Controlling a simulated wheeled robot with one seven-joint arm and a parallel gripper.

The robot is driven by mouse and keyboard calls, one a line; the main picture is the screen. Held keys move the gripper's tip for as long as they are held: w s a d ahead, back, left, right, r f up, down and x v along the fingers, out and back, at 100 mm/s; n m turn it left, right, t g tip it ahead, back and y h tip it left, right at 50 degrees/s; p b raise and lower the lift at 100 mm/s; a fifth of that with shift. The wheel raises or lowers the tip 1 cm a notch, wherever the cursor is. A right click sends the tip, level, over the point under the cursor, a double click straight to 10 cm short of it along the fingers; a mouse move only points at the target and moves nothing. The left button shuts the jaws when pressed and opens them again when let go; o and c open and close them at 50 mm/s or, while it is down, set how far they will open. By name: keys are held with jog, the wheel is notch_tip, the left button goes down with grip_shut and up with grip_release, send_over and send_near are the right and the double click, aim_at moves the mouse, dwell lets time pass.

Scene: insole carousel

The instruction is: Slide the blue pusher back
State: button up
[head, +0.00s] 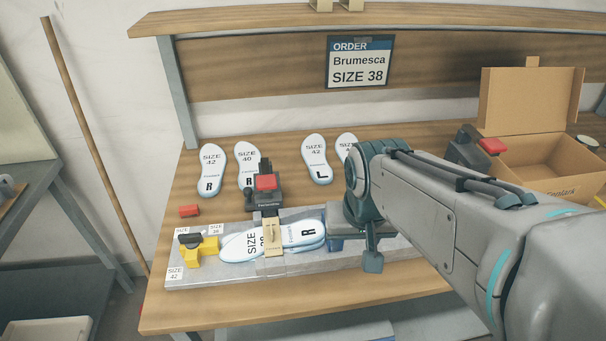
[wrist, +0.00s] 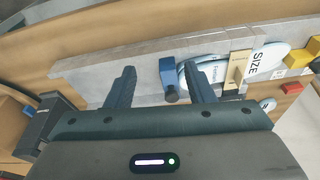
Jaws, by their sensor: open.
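The blue pusher (wrist: 167,72) is a small blue block with a dark knob. In the wrist view it sits on the grey fixture (wrist: 90,75), between the lines of my two fingers and closer to the right one. In the head view only a little blue of the pusher (head: 335,244) shows, mostly hidden by my gripper (head: 370,248). My gripper is open, and its fingers also show in the wrist view (wrist: 159,66). I cannot tell whether either finger touches the pusher. White insoles (head: 240,246) lie on the fixture beside the pusher, under a tan upright strip (head: 271,236).
A yellow block (head: 205,250) stands at the fixture's left end. A black device with a red top (head: 265,184) stands behind the fixture. Several loose insoles (head: 211,170) lie at the back. An open cardboard box (head: 535,160) is at right. The table's front strip (head: 230,311) is clear.

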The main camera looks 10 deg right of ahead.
jog(key=w+r+m+g+p, duration=0.1)
jog(key=w+r+m+p, duration=0.3)
jog(key=w+p, duration=0.15)
jog(key=w+r+m+g+p, duration=0.2)
jog(key=w+r+m+p, duration=0.2)
jog(key=w, duration=0.3)
jog(key=f, duration=1.4)
jog(key=shift+w+f+p, duration=0.1)
jog(key=shift+w+p, duration=0.15)
jog(key=shift+p, duration=0.15)
grip_shut()
jog(key=shift+d, duration=0.1)
